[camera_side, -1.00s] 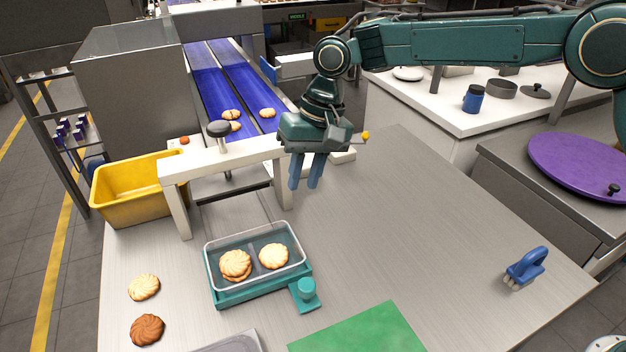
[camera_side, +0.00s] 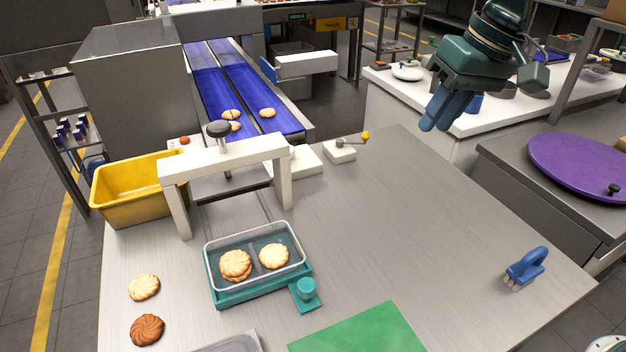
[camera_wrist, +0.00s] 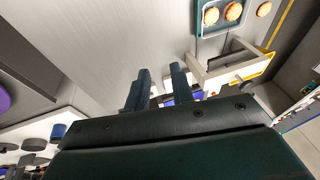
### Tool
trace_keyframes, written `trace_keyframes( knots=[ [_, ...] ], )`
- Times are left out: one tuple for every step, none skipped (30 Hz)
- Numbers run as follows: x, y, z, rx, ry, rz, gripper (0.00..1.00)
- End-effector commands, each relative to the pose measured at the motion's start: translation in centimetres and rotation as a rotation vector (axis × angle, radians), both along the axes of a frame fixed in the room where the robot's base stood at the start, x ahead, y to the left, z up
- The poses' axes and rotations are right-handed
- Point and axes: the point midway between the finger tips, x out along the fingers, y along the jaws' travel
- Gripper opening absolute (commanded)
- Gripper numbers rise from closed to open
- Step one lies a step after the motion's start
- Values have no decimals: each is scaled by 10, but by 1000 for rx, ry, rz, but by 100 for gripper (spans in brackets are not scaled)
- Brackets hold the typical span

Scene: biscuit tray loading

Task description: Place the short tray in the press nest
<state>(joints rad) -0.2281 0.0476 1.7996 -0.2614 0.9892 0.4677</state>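A clear tray (camera_side: 254,238) with two compartments sits on a teal base (camera_side: 263,287) at the front left of the table. Its left compartment holds stacked pale biscuits (camera_side: 235,265), its right one at least one pale biscuit (camera_side: 273,256). The tray also shows at the top of the wrist view (camera_wrist: 198,21). The press, a white arch (camera_side: 227,155) with a black knob, stands behind the tray; any nest under it is not clearly visible. My gripper (camera_side: 435,124) is high at the right, far from the tray, with a gap between its empty fingers (camera_wrist: 160,69).
A yellow bin (camera_side: 128,205) stands left of the press. Loose biscuits (camera_side: 145,287) lie left of the tray. A white block with a yellow-knobbed lever (camera_side: 340,151), a green mat (camera_side: 360,332) and a blue brush (camera_side: 525,265) are on the table. The table's middle is clear.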

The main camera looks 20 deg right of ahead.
Motion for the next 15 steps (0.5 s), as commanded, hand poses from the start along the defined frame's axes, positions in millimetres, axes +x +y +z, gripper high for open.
trace_keyframes(
  knots=[
    [-12,-11,5,-5,-18,-5,24],
    [-19,-17,7,-10,-26,-7,24],
    [-27,-24,9,-15,-38,-9,24],
    [-34,-29,10,-21,-48,-9,24],
    [-40,-34,12,-24,-58,-11,24],
    [-49,-41,13,-31,-69,-13,24],
    [-56,-46,13,-36,-77,-15,24],
    [-63,-51,14,-42,-86,-15,24],
    [-72,-58,14,-49,-96,-19,24],
    [-79,-63,14,-55,-104,-21,24],
    [-86,-67,13,-61,-112,-22,24],
    [-95,-73,12,-69,-123,-23,24],
    [-102,-78,11,-75,-130,-26,24],
    [-109,-82,10,-81,-140,-27,24],
    [-118,-87,8,-90,-150,-29,24]
  ],
)
